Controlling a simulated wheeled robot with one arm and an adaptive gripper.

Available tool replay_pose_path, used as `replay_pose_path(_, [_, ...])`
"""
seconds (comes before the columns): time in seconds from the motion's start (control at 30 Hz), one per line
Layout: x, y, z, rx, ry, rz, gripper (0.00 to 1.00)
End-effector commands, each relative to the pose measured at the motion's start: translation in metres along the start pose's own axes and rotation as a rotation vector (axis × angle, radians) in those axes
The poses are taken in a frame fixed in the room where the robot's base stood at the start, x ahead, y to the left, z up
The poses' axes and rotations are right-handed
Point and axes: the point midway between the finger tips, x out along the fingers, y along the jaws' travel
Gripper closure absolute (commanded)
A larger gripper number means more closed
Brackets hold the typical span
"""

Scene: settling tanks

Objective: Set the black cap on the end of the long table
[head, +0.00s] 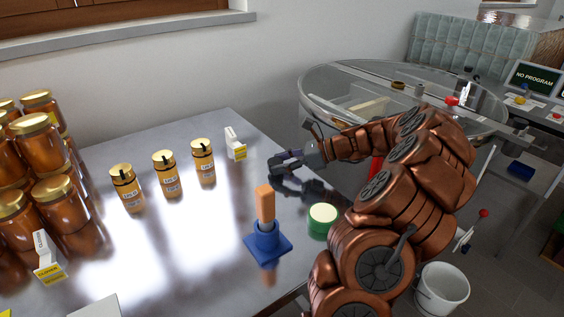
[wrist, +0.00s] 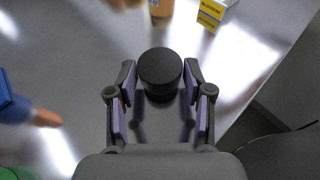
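The black cap (wrist: 160,70) is a round dark disc in the wrist view, between the two fingertips of my gripper (wrist: 160,82). The fingers lie close against its left and right sides, shut on it. In the head view my gripper (head: 277,170) is over the right-hand end of the long shiny metal table (head: 225,215), low above the top, with its dark reflection beneath. The cap is hard to pick out there against the dark fingers. How far its underside is from the tabletop I cannot tell.
A blue stand with an orange handle (head: 266,242) and a green-rimmed round lid (head: 323,217) are near my gripper. Several honey jars (head: 167,175) and a white-and-yellow box (head: 236,143) stand on the table. A round glass-like tank (head: 335,85) is behind my arm.

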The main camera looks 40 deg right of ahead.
Motion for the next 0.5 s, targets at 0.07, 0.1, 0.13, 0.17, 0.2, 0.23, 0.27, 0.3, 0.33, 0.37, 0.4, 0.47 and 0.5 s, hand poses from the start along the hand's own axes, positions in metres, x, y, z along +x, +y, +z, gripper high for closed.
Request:
replay_pose_path(0.07, [0.0000,0.0000,0.0000,0.000,0.000,0.000,0.38])
replay_pose_path(0.1, [0.0000,0.0000,0.0000,0.000,0.000,0.000,0.33])
replay_pose_path(0.13, [0.0000,0.0000,0.0000,0.000,0.000,0.000,0.30])
replay_pose_path(0.17, [0.0000,0.0000,0.0000,0.000,0.000,0.000,0.29])
replay_pose_path(0.2, [0.0000,0.0000,0.0000,0.000,0.000,0.000,0.29])
replay_pose_path(0.23, [0.0000,0.0000,0.0000,0.000,0.000,0.000,0.29])
replay_pose_path(0.27, [0.0000,0.0000,0.0000,0.000,0.000,0.000,0.29])
replay_pose_path(0.3, [0.0000,0.0000,0.0000,0.000,0.000,0.000,0.29])
replay_pose_path(0.33, [0.0000,0.0000,0.0000,0.000,0.000,0.000,0.29])
replay_pose_path(0.37, [0.0000,0.0000,0.0000,0.000,0.000,0.000,0.29])
replay_pose_path(0.4, [0.0000,-0.0001,0.0000,0.000,0.000,0.000,0.29])
replay_pose_path(0.47, [-0.0003,-0.0001,0.0007,0.000,0.000,0.000,0.29])
replay_pose_path(0.5, [-0.0009,-0.0002,0.0018,0.000,0.001,-0.001,0.29])
